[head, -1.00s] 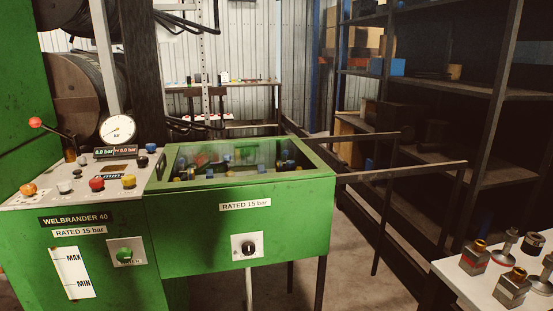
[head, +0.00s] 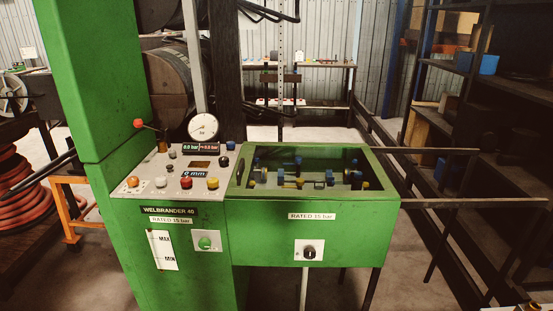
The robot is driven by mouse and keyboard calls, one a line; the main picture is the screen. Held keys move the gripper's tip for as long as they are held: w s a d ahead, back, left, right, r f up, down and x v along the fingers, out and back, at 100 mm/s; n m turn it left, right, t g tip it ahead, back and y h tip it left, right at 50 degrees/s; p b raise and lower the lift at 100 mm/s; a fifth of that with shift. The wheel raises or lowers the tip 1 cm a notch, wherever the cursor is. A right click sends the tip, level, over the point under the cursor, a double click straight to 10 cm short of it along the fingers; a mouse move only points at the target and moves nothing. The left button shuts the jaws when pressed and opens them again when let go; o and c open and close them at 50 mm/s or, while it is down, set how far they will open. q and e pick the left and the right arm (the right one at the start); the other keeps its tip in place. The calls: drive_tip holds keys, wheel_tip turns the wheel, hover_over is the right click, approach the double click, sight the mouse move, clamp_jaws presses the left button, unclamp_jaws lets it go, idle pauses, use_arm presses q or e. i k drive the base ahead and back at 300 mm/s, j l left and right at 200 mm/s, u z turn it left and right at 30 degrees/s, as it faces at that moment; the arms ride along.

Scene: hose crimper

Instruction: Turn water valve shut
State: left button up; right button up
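A round green knob (head: 206,243) sits on a pale square plate on the front of the green machine (head: 120,250), low and right of the level strip marked MAX and MIN. The lettering under the knob is too small to read clearly now. A black knob (head: 309,252) on a second pale plate is on the front of the green tank (head: 260,235). I cannot tell how far either knob is turned. Neither of my grippers is in view.
A sloped panel (head: 140,186) carries coloured buttons, a red-ball lever (head: 139,123) and a dial gauge (head: 203,127). Metal rails (head: 470,202) stick out right of the tank. An orange hose coil (head: 20,200) lies left. The floor shows right of the tank.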

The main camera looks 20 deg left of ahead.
sight(205, 244)
drive_tip(key=u, duration=1.35)
